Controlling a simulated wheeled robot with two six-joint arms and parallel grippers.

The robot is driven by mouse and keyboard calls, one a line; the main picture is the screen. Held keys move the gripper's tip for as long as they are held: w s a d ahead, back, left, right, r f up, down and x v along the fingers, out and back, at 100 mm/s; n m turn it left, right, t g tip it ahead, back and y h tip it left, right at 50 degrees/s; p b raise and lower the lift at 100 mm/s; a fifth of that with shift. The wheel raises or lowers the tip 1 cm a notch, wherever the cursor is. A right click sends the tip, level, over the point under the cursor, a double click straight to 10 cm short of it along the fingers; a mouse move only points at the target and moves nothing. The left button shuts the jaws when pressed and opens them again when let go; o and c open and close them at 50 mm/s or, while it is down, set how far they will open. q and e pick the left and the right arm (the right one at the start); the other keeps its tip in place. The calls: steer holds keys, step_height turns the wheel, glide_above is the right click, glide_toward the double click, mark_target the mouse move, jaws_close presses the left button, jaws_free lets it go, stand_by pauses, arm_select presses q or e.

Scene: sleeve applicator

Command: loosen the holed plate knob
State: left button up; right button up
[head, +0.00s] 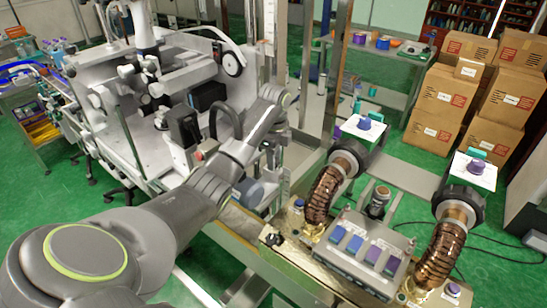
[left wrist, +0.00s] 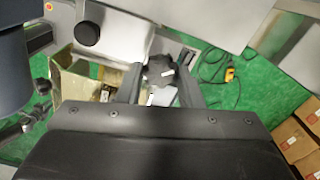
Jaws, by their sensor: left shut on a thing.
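My left arm reaches in from the left in the head view, and its gripper (head: 272,160) is beside the large grey-white machine, near a metal post. In the left wrist view a black lobed knob (left wrist: 160,70) with a white mark sits between the two dark fingers. The left gripper (left wrist: 160,85) is shut on this knob. The knob cannot be made out in the head view, where my wrist and gripper cover that spot. I cannot tell the holed plate apart from the metal around the knob. My right gripper is not in view.
A brass-coloured bench (head: 315,270) carries a control box (head: 360,250) with blue and purple buttons and two copper hoses (head: 322,195) close to my left gripper's right. Cardboard boxes (head: 435,95) stand at the right. A second round black knob (left wrist: 87,33) shows in the left wrist view.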

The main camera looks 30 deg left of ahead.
arm_select(q)
steer(key=shift+w+d+n, duration=0.1)
steer(key=shift+d+n, duration=0.05)
steer(key=shift+n, duration=1.75)
steer(key=shift+r, duration=0.1)
steer(key=o, duration=0.8)
steer(key=shift+w, duration=0.1)
steer(key=shift+o, duration=0.9)
steer(key=shift+d, duration=0.1)
